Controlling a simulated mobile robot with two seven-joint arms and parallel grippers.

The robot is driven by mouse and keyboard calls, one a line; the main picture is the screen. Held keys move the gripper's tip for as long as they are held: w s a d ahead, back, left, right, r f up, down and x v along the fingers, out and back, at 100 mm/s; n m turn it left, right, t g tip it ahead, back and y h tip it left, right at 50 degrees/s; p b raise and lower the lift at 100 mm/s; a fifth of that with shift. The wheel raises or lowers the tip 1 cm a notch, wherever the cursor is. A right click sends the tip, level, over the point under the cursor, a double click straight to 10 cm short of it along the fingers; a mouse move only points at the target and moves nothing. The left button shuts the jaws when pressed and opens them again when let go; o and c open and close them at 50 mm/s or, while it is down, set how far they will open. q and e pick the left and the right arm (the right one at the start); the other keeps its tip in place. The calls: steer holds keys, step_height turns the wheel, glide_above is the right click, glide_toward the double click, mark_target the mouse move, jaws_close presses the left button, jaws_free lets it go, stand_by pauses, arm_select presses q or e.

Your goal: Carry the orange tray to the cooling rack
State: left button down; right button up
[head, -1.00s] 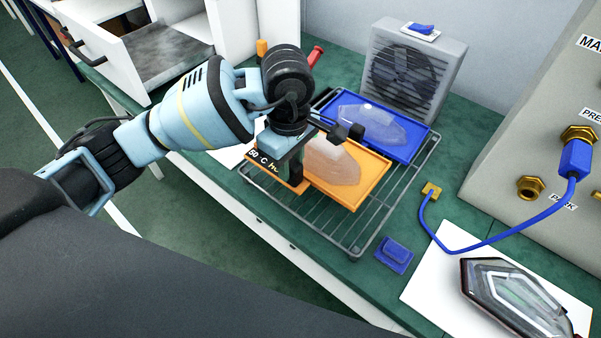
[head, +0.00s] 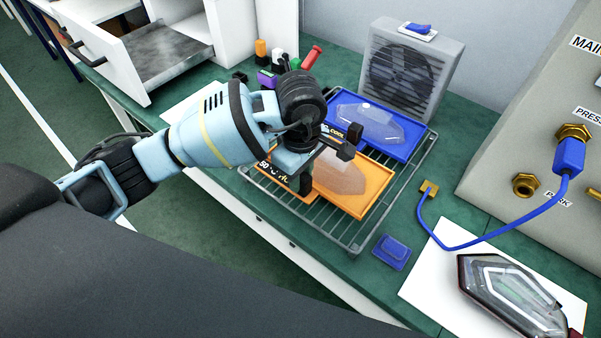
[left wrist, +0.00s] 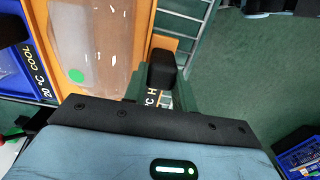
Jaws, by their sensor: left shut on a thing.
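The orange tray (head: 363,211) lies over the cooling rack (head: 345,246), toward the front. It holds a clear lens-shaped cover (head: 340,172). I cannot tell whether the tray rests fully on the wires. My left gripper (head: 322,168) is shut on the tray at its left end, and partly hides that end. In the left wrist view, the gripper (left wrist: 158,85) covers the tray's end beside the tray's orange rim (left wrist: 143,40). My right gripper is not in view.
A blue tray (head: 412,150) with another clear cover is on the rack behind the orange one. A grey fan (head: 412,70) stands behind.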

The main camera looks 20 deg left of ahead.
arm_select(q)
steer(key=shift+f, duration=0.2)
steer(key=c, duration=1.1)
jaws_free()
step_height(320, 180, up, 12)
steer(key=shift+r, duration=0.2)
